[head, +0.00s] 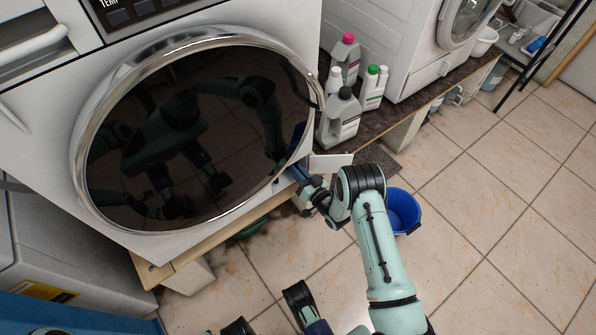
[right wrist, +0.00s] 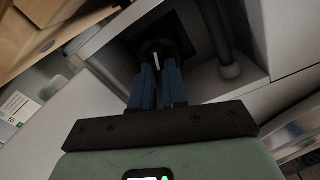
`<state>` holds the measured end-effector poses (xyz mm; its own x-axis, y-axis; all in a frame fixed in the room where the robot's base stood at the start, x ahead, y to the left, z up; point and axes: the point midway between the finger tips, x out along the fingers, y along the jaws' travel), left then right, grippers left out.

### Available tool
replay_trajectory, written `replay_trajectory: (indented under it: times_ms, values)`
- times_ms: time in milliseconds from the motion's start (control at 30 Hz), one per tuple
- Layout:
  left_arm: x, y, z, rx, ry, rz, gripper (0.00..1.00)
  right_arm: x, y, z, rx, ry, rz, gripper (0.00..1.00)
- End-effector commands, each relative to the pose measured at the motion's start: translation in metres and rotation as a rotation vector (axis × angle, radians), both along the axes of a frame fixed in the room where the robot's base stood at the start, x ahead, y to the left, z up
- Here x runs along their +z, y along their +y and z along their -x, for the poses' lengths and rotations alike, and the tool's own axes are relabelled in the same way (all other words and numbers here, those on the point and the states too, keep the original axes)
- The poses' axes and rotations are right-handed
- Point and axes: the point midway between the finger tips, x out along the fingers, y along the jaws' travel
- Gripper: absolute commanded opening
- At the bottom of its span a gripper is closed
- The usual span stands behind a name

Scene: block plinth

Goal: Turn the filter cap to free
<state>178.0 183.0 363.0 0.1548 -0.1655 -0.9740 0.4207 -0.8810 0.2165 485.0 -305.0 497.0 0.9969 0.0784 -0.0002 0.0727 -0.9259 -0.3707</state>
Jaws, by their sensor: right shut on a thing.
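The filter cap (right wrist: 157,52) is a dark round part with a pale upright mark, inside a dark recess in the right wrist view. My right gripper (right wrist: 158,75) has its blue fingers shut on it, one on each side of the mark. In the head view the right gripper (head: 299,173) reaches in at the washer's lower right corner, beside an open white flap (head: 331,163). The cap is hidden there. The washer (head: 290,207) has a large dark round door (head: 190,140), shut. I cannot make out my left gripper in either view.
A blue bucket (head: 403,211) stands on the tiled floor right of my right arm. Several bottles (head: 340,118) stand on the dark ledge behind the flap. A dark grey rounded part (right wrist: 229,70) is right of the cap. The floor at right is clear.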

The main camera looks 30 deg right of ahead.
Motion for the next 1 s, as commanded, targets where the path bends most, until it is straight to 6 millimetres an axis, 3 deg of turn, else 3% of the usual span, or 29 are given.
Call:
replay_trajectory:
  times_ms: [500, 1000]
  values:
    - [0.0045, -0.0006, -0.0052, -0.001, -0.018, -0.001, 0.00, 0.0008, -0.0004, -0.0002, -0.001, -0.028, 0.326, 0.00]
    - [0.0051, -0.0006, -0.0061, -0.002, -0.020, -0.001, 0.00, 0.0006, -0.0004, -0.0002, -0.002, -0.031, 0.381, 0.00]
